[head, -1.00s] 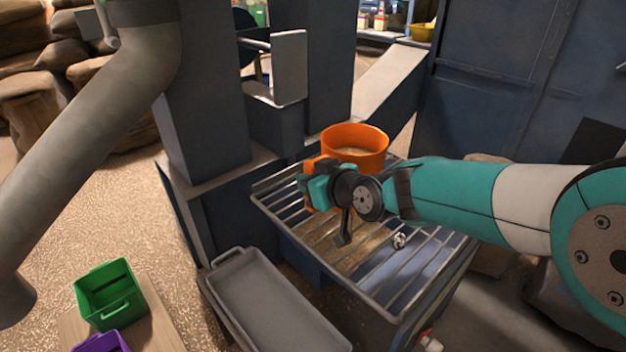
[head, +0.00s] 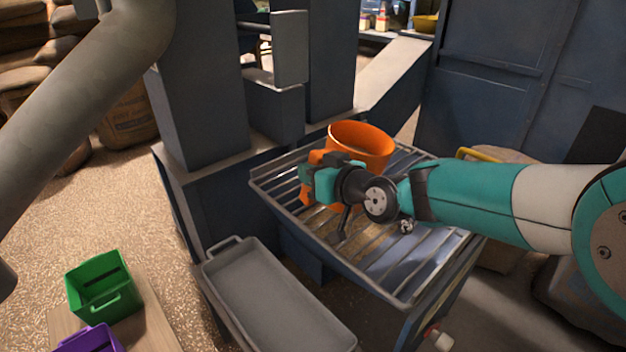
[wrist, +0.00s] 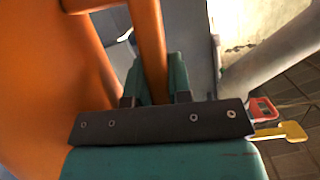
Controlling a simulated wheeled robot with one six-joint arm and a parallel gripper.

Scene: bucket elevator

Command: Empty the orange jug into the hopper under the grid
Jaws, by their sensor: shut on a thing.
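The orange jug (head: 361,143) is above the grid (head: 408,262) over the hopper, tilted, with its round mouth in view in the head view. No grain shows in the part of its inside that I can see. My gripper (head: 318,180) is shut on the jug's handle, left of the jug body. In the wrist view the jug's orange wall (wrist: 45,90) fills the left side and its handle (wrist: 148,45) runs between my fingers. The space below the grid is partly hidden by the bars and my arm.
A grey tray (head: 217,268) stands in front of the hopper on the left. A green bin (head: 104,290) and a purple bin (head: 88,340) sit at the lower left. Blue-grey elevator columns (head: 196,100) rise close behind the grid. A small shiny object (head: 406,227) lies on the grid.

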